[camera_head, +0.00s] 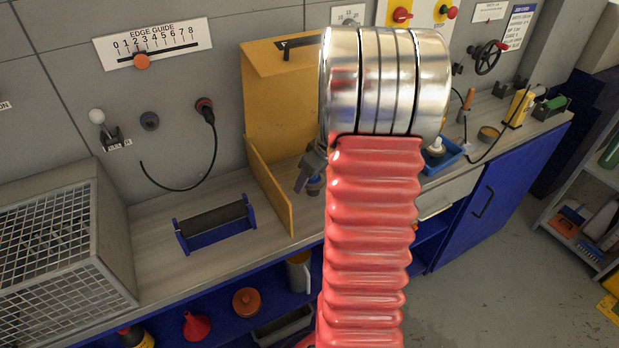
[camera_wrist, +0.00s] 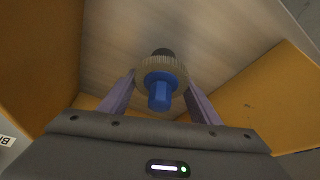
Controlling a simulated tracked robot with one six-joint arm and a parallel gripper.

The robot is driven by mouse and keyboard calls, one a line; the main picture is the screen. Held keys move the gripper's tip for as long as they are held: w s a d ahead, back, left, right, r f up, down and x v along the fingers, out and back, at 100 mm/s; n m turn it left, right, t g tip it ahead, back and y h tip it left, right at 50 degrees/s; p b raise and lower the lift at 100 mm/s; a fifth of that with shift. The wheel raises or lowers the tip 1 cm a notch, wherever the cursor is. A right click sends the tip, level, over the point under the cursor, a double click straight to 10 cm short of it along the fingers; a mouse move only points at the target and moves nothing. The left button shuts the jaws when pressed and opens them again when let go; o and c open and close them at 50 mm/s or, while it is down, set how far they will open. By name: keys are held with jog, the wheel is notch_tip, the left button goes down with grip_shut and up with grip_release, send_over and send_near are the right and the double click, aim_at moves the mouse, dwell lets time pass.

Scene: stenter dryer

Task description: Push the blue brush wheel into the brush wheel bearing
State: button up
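The blue brush wheel (camera_wrist: 161,84) shows in the wrist view, between the two fingers of my gripper (camera_wrist: 161,80). It has a pale bristle ring and a blue hub facing the camera. Both fingertips meet the sides of the ring, so my gripper looks shut on it. A dark round part (camera_wrist: 162,52) lies just beyond the wheel; I cannot tell whether it is the bearing or whether they touch. In the head view my gripper (camera_head: 309,172) is at the yellow housing's opening, partly hidden by my arm, with a bit of blue under it.
The yellow housing (camera_head: 270,110) stands on the bench with a panel (camera_head: 268,185) beside my gripper. A blue stand with a dark roller (camera_head: 214,222) and a mesh cage (camera_head: 60,245) are on the left. A blue tray (camera_head: 442,160) is on the right.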

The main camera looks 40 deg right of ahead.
jog(key=o, duration=0.4)
jog(key=v, duration=1.3)
jog(key=shift+s+r, duration=0.1)
jog(key=shift+r, duration=0.25)
jog(key=shift+a, duration=0.1)
dwell(0.5)
jog(key=w+a+r, duration=0.1)
jog(key=a+r, duration=0.2)
jog(key=a, duration=0.7)
jog(key=shift+m+t, duration=0.4)
jog(key=shift+t, duration=0.1)
jog(key=s+a, duration=0.3)
jog(key=a, duration=0.5)
jog(key=s+a+r, duration=0.1)
jog(key=s+a, duration=0.3)
jog(key=a, duration=0.5)
jog(key=s+a+r, duration=0.1)
jog(key=s+a, duration=0.2)
jog(key=a, duration=0.5)
jog(key=shift+s+a, duration=0.25)
